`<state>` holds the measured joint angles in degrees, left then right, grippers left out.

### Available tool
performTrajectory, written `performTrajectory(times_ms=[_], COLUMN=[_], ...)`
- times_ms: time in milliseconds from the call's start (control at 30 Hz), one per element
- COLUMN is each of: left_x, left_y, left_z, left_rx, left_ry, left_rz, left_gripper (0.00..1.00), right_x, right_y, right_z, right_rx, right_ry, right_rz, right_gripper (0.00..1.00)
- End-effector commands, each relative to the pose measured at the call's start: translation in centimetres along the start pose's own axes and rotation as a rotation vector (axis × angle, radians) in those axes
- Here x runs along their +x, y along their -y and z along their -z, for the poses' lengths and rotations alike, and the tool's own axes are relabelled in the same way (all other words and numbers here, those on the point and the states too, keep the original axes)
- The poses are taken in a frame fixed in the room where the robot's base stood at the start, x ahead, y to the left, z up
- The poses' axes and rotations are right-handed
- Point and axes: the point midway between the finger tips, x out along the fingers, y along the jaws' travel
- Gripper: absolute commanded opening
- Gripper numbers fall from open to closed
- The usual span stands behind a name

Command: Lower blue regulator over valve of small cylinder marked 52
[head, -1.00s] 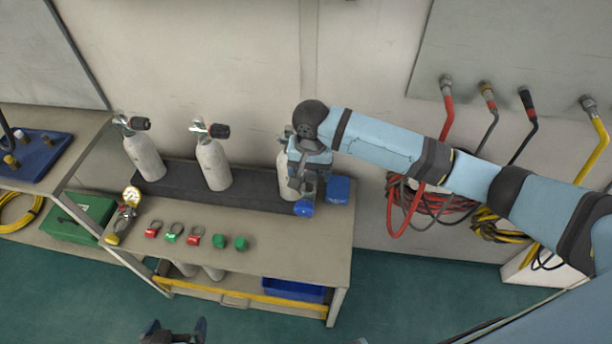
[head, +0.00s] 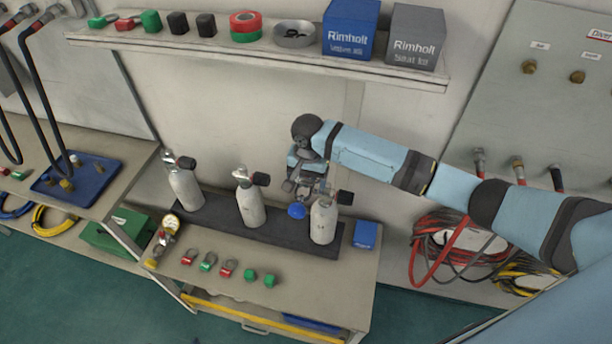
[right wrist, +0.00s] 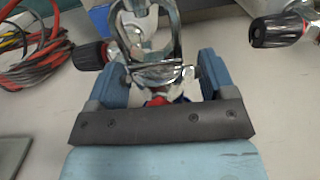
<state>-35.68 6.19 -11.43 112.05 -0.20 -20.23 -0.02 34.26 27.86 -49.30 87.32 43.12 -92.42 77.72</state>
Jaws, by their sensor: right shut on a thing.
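My right gripper (head: 300,188) is shut on the yoke regulator, whose blue knob (head: 296,211) hangs below it in the head view. In the right wrist view the regulator's metal yoke (right wrist: 150,65) sits between the two blue fingers. Three grey cylinders stand on the bench: left (head: 185,188), middle (head: 250,207) and right (head: 323,222). The regulator is in the air near the right cylinder's top, slightly left of its valve in the head view. A black valve knob (right wrist: 90,55) shows beyond the yoke. I cannot read any cylinder number. My left gripper is out of view.
The cylinders stand along a dark strip (head: 280,238) on the bench. A blue box (head: 365,234) is right of them. A gauge (head: 166,232) and several red and green items lie in front. A shelf (head: 280,52) with boxes hangs above.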

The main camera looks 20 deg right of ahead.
Motion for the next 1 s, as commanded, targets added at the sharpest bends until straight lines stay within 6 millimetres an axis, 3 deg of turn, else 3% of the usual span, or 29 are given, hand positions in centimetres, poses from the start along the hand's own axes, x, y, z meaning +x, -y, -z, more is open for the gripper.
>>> performTrajectory(times_ms=[1000], left_x=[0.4], left_y=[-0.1], left_z=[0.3], left_rx=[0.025], left_ry=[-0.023], left_rz=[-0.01], left_gripper=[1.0], right_x=[0.9], right_y=[-4.4], right_z=[5.4], right_rx=[-0.001], right_ry=[-0.002], right_rz=[0.002], right_gripper=[0.25])
